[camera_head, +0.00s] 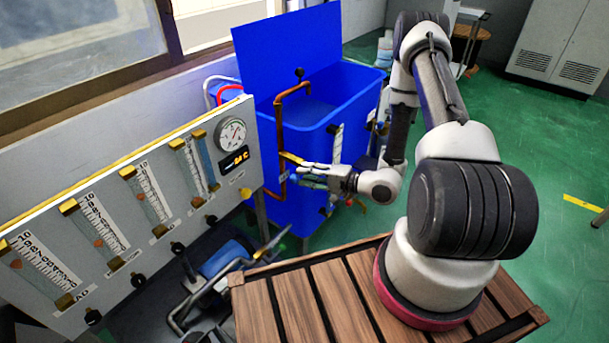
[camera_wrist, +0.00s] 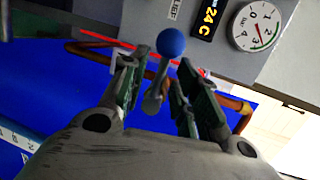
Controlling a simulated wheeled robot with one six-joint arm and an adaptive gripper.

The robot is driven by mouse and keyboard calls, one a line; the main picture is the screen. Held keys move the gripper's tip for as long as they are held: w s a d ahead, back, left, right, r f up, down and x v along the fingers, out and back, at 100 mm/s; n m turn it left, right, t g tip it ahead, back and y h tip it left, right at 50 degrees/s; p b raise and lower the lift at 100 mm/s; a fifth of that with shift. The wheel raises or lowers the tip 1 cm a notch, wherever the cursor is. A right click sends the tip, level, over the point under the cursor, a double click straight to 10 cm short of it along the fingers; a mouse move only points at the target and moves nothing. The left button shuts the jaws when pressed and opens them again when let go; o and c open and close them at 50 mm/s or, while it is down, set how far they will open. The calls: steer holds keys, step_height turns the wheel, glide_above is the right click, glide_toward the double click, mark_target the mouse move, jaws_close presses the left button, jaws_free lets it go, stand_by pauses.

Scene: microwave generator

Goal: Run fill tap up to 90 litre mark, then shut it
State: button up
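The open-topped blue tank (camera_head: 360,85) stands at the centre, with a copper fill pipe (camera_head: 279,125) bent over its rim. The pipe also crosses behind my fingers in the wrist view (camera_wrist: 100,49). A white level scale (camera_head: 337,145) is on the tank's front; part of a scale shows in the wrist view (camera_wrist: 16,137). Its reading is too small to tell. My gripper (camera_head: 300,170) is beside the pipe. In the wrist view its fingers (camera_wrist: 158,80) are apart, with a grey lever with a blue ball knob (camera_wrist: 171,43) between them. Contact cannot be told.
A panel (camera_head: 115,190) with several flow tubes, a dial gauge (camera_head: 231,134) and a 24 C display (camera_head: 235,159) stands to the left of my gripper. A wooden slatted platform (camera_head: 300,305) is in front. Green floor (camera_head: 560,150) is open at the right.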

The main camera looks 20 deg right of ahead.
steer(key=v, duration=1.1)
steer(key=shift+a, duration=0.15)
